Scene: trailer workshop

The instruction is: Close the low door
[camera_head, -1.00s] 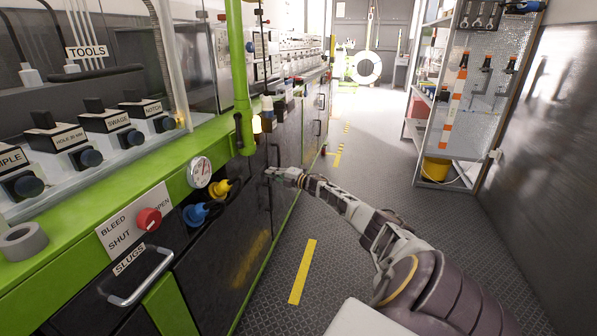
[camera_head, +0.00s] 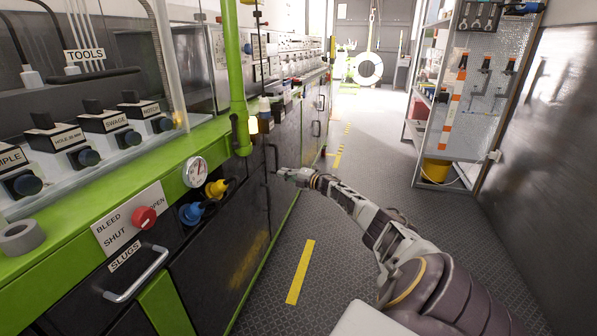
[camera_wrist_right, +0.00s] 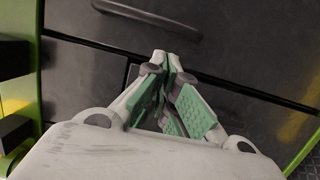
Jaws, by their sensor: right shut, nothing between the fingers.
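Dark cabinet fronts sit under the green bench. In the head view one dark door front (camera_head: 262,190) with an upright black handle (camera_head: 276,158) is beside my right gripper (camera_head: 283,173). In the right wrist view my right gripper (camera_wrist_right: 164,62) is shut and empty, its green-padded fingers meeting at the tips. Its tips are close to a seam between dark panels (camera_wrist_right: 75,40); I cannot tell whether they touch. The dark handle (camera_wrist_right: 148,15) shows beyond the tips. How far the low door stands open, if at all, is not clear. My left gripper is not in view.
A gauge (camera_head: 195,172), blue (camera_head: 191,213) and yellow (camera_head: 216,188) connectors and a SLUGS drawer handle (camera_head: 138,275) stand out from the bench front. A shelf rack with a yellow bucket (camera_head: 435,170) is at right.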

